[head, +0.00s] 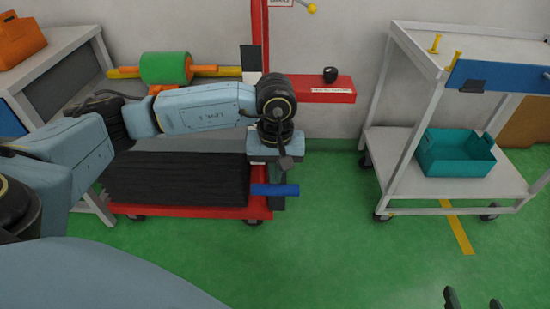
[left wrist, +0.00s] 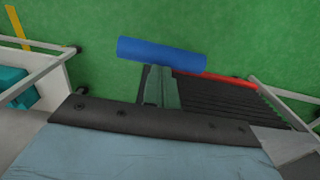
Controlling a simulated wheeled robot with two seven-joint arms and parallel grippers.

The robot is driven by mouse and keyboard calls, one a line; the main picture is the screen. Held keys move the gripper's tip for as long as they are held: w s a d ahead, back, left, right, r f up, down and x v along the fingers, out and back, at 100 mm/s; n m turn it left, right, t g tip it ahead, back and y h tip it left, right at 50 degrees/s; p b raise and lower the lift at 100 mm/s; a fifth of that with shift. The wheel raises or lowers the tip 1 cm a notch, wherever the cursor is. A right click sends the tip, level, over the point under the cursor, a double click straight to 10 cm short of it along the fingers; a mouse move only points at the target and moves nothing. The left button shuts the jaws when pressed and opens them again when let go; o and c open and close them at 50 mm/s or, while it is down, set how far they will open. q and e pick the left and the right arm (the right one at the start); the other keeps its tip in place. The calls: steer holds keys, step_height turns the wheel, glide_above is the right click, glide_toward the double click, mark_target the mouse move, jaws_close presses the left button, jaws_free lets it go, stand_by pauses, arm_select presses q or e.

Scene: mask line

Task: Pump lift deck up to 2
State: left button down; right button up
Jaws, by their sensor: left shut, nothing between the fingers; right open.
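The red lift cart (head: 190,211) stands on the green floor, with black bellows (head: 175,180) above its red base. Its red post (head: 260,35) rises behind. A blue bar (head: 275,189) sticks out at the cart's right side; it also shows in the left wrist view (left wrist: 160,55). My left gripper (head: 277,176) points down at this bar; its shut fingers (left wrist: 160,85) meet the bar's outline, but I cannot tell whether they touch it. My right gripper (head: 472,302) is open and empty at the bottom edge. The deck's level reading is not legible.
A green roller (head: 165,68) lies on a yellow bar behind my left arm. A red shelf (head: 330,95) holds a small black object (head: 330,74). A white trolley (head: 395,150) with a teal bin (head: 455,155) stands at right. Green floor is clear between cart and trolley.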

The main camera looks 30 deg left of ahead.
arm_select(q)
steer(key=shift+f+b, duration=0.4)
steer(key=shift+f, duration=0.15)
steer(key=shift+f+b, duration=0.45)
steer(key=shift+f, duration=0.05)
steer(key=shift+f+b, duration=0.5)
steer(key=shift+f, duration=0.1)
steer(key=shift+f+b, duration=0.3)
steer(key=shift+f, duration=0.25)
arm_select(e)
step_height(320, 180, up, 14)
steer(key=a+t+y, duration=0.2)
steer(key=t+y, duration=0.1)
steer(key=t, duration=0.6)
steer(key=shift+w+a+f+t, duration=0.15)
steer(key=shift+a+f+t, duration=0.1)
steer(key=shift+a+t, duration=0.05)
arm_select(q)
steer(key=shift+r, duration=0.1)
step_height(320, 180, up, 9)
steer(key=p, duration=0.5)
steer(key=shift+s+d+f, duration=0.1)
steer(key=shift+s+f, duration=0.05)
steer(key=shift+f, duration=0.05)
arm_select(e)
step_height(320, 180, up, 6)
steer(key=shift+f, duration=0.25)
